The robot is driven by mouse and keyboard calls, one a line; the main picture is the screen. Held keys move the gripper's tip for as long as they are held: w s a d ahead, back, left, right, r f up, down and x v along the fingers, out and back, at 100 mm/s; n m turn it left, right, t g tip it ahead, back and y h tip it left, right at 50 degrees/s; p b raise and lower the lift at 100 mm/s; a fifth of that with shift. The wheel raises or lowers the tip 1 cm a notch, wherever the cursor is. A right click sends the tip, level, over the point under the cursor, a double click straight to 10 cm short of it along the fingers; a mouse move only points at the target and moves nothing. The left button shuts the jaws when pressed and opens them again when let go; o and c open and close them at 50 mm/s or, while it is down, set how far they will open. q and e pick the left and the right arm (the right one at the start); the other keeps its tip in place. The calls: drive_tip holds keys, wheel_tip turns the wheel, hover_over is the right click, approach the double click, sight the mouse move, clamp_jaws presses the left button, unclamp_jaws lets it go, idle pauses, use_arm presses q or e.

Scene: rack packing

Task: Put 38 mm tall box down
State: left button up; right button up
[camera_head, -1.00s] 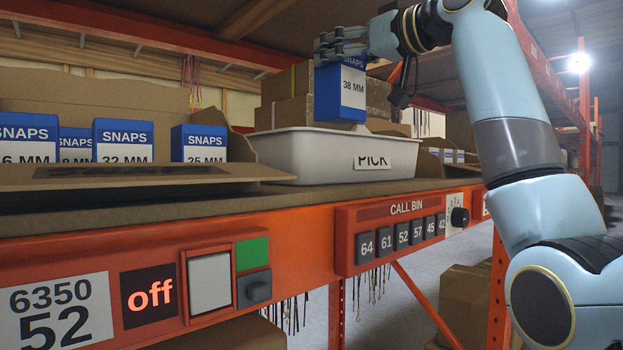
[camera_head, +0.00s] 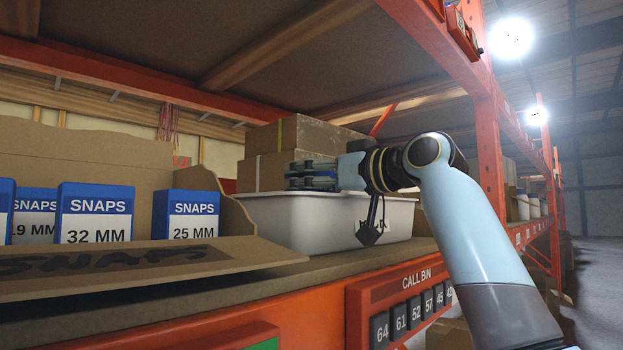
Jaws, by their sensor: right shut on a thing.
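My right gripper (camera_head: 300,176) reaches in from the right at the rim of the white pick bin (camera_head: 290,222). It is shut on the 38 mm box (camera_head: 312,182), of which only a little blue shows between the fingers. The rest of the box is hidden behind the bin's front wall and the fingers, so I cannot tell whether it touches the bin floor. My left gripper is out of view.
Blue-and-white snaps boxes, among them the 32 mm (camera_head: 95,213) and 25 mm (camera_head: 187,214) ones, stand in an open cardboard tray (camera_head: 225,255) on the left. Brown cartons (camera_head: 300,140) are stacked behind the bin. An orange upright (camera_head: 490,160) stands to the right.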

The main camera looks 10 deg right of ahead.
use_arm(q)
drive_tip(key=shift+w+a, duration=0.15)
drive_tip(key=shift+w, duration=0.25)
use_arm(e)
drive_tip(key=shift+f, duration=0.1)
drive_tip(key=shift+f, duration=0.1)
drive_tip(key=o, duration=1.5)
use_arm(q)
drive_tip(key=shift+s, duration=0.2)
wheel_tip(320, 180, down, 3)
drive_tip(key=b, duration=0.2)
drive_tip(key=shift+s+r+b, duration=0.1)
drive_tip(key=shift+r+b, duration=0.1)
drive_tip(key=shift+b, duration=0.15)
use_arm(e)
drive_tip(key=v, duration=1.2)
